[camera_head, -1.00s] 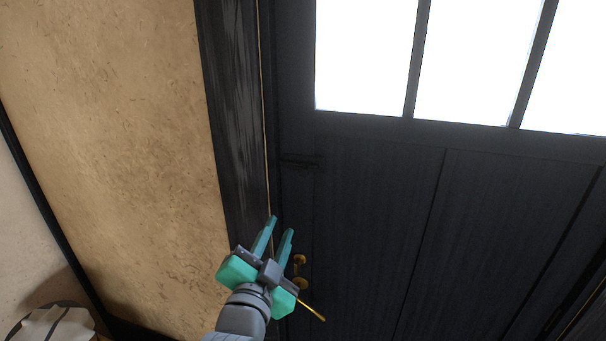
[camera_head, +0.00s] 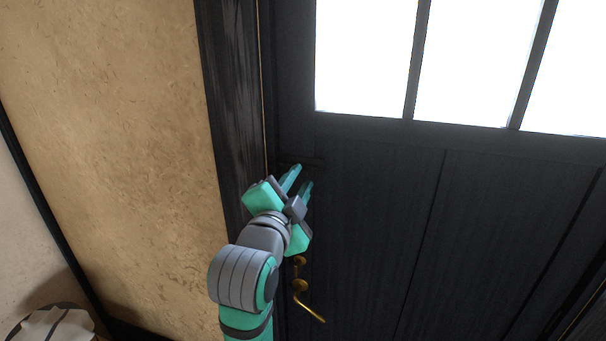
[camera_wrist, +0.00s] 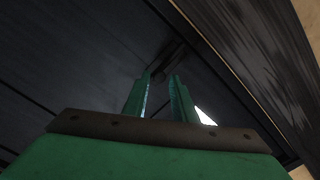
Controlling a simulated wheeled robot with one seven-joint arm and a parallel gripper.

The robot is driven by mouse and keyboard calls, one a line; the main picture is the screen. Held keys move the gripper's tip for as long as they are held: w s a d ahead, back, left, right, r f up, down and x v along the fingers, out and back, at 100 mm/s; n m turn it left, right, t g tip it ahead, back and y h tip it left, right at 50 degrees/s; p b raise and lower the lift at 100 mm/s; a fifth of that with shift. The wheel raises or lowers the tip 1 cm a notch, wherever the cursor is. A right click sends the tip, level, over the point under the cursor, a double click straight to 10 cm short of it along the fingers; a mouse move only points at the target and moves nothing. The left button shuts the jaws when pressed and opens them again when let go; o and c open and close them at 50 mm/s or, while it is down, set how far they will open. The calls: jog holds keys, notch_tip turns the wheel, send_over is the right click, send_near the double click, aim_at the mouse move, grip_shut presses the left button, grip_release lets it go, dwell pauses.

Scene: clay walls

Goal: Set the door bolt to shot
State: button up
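The dark door bolt (camera_head: 312,162) is mounted near the door's left edge, below the window panes. It is nearly the same colour as the door, and my fingers partly cover it, so its position is hard to read. My gripper (camera_head: 302,178) is right at the bolt, with its two teal fingers pointing up at it. In the wrist view the fingers (camera_wrist: 161,85) stand apart, and the dark bolt (camera_wrist: 172,58) shows just beyond their tips. I see nothing held between them. Whether the fingertips touch the bolt, I cannot tell.
The dark panelled door (camera_head: 390,220) has bright panes (camera_head: 365,60) above. A brass handle (camera_head: 308,307) sits below my gripper. The dark door frame (camera_head: 235,100) and clay wall (camera_head: 110,120) are on the left. A white cloth-like thing (camera_head: 55,325) is at the bottom left.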

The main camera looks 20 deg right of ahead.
aim_at(303, 175)
jog(key=shift+x, duration=1.65)
